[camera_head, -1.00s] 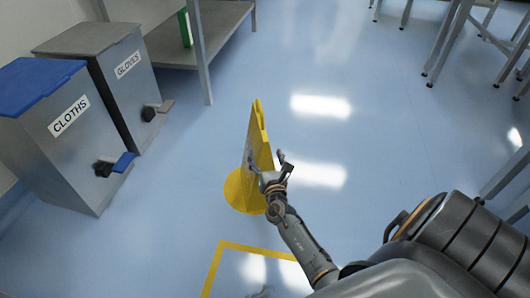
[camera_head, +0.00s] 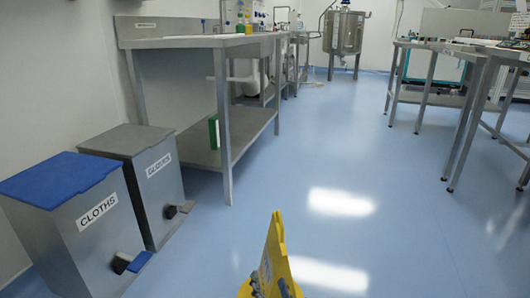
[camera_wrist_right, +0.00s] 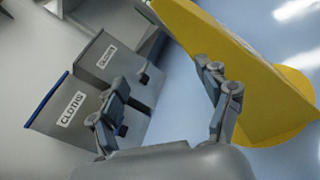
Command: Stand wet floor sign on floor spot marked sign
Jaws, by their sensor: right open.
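The yellow wet floor sign (camera_head: 274,258) stands upright on the floor at the bottom middle of the head view, its lower part cut off. A piece of a flat yellow round floor mark (camera_head: 244,291) shows at its foot. In the right wrist view the sign (camera_wrist_right: 235,55) fills the upper right, with the round mark (camera_wrist_right: 298,84) behind it. My right gripper (camera_wrist_right: 162,78) is open with nothing between its fingers. One finger overlaps the sign's face; I cannot tell if it touches. My left gripper is not in view.
The CLOTHS bin (camera_head: 78,235) and the GLOVES bin (camera_head: 150,185) stand at the left. A steel bench (camera_head: 215,42) with a lower shelf is behind them. Steel tables (camera_head: 455,48) stand at the right. The blue floor between is clear.

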